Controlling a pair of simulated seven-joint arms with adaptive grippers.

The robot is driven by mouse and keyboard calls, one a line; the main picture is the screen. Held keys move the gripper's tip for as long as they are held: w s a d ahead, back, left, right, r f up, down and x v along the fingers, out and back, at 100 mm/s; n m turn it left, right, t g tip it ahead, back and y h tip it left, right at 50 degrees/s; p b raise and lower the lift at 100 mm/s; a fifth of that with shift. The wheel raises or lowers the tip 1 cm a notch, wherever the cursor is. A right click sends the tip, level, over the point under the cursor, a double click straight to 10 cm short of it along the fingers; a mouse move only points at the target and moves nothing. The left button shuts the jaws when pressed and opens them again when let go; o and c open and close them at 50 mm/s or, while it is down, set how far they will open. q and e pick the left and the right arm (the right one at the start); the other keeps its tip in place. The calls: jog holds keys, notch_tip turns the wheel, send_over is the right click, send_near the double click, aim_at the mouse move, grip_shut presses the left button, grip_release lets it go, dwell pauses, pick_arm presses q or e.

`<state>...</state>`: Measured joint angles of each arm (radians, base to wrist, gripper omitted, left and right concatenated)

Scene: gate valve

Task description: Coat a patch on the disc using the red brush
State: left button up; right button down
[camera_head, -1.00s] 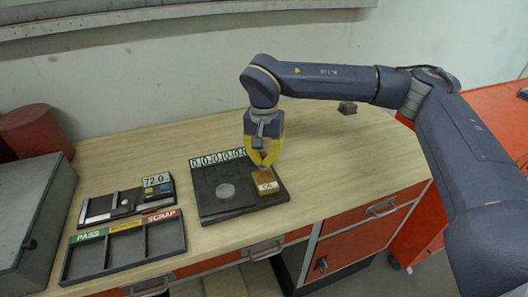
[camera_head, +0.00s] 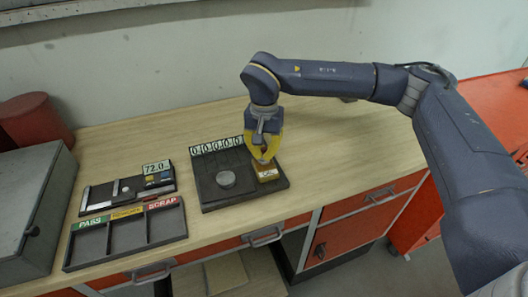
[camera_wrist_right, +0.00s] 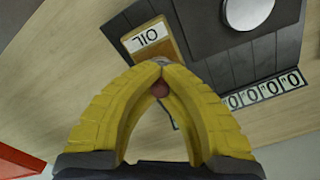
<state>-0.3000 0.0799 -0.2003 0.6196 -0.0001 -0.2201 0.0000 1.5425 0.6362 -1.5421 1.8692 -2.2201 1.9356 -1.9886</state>
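The disc (camera_head: 226,179) is a round grey plate lying flat on a dark square board (camera_head: 215,201). It shows in part at the top of the right wrist view (camera_wrist_right: 247,12). A brown-orange box labelled OIL (camera_head: 267,174) sits at the board's right side, also in the wrist view (camera_wrist_right: 152,42). My right gripper (camera_head: 264,159) points down just over the OIL box, right of the disc. Its yellow fingers (camera_wrist_right: 160,64) meet at the tips around a small reddish piece (camera_wrist_right: 159,89), seemingly the red brush. Its bristles are hidden. My left gripper is not in view.
A sorting tray (camera_head: 126,236) with PASS and SCRAP labels and a gauge panel reading 72.0 (camera_head: 128,194) lie left of the board. A grey cabinet (camera_head: 30,220) and a red cylinder (camera_head: 36,122) stand at far left. The wooden tabletop (camera_head: 150,140) is clear behind.

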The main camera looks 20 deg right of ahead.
aim_at(264, 148)
jog(key=shift+f, duration=0.55)
dwell(1.8)
jog(key=shift+r, duration=0.1)
jog(key=shift+r, duration=3.45)
